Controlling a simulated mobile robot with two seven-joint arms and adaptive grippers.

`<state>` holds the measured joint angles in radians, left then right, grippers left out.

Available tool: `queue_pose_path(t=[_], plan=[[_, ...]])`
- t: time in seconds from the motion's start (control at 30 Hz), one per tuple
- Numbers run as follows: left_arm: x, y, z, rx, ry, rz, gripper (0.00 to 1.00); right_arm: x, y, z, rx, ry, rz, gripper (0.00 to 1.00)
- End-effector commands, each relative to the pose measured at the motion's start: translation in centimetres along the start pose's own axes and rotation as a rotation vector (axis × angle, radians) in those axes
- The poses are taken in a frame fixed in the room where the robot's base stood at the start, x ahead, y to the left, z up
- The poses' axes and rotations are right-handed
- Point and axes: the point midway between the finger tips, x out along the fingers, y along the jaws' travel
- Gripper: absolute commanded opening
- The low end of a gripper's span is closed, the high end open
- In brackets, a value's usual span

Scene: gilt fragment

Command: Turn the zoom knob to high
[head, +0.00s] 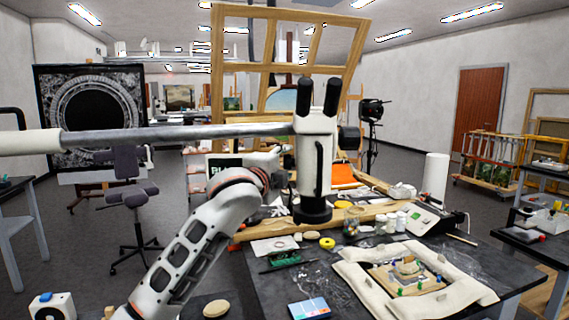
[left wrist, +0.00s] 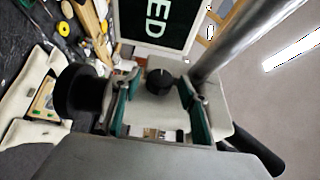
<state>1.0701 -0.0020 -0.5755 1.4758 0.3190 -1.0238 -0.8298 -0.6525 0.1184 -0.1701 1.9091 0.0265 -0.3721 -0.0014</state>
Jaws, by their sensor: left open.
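The white microscope (head: 314,165) with black eyepieces hangs from a grey boom arm over the workbench. A dark knob (head: 349,137) shows on its right side in the head view. In the left wrist view a round black zoom knob (left wrist: 160,80) with a small white mark sits on the pale microscope body (left wrist: 155,115). My left gripper (head: 281,160) is at the left side of the microscope. In the left wrist view its open fingers (left wrist: 158,90) stand on either side of the knob; I cannot tell whether they touch it. My right gripper is out of view.
The grey boom (head: 180,136) runs across just above my left arm. The black workbench (head: 262,291) holds jars, a yellow tape roll (head: 327,243) and a padded frame (head: 353,279) around a gilt fragment. A green sign (left wrist: 160,22) stands close by the gripper.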

Motion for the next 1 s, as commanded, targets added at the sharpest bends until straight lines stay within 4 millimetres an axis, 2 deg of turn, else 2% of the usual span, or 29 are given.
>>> queue_pose_path(t=[0.2,0.23,0.3,0.37,0.77,1.0], plan=[[0.0,0.0,0.0,0.000,0.000,0.000,0.43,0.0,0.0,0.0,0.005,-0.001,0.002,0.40],[0.0,0.0,0.0,0.000,0.000,0.000,0.38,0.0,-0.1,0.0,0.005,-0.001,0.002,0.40],[0.0,0.0,0.0,0.000,0.000,0.000,0.20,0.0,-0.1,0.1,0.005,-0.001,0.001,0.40],[0.0,0.0,0.0,0.000,0.000,0.000,0.06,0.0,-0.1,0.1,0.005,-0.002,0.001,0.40],[0.0,0.4,0.1,0.018,-0.001,-0.040,0.06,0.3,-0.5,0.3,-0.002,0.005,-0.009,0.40],[0.1,0.9,0.1,0.072,0.000,-0.172,0.06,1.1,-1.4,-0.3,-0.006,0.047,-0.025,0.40]])
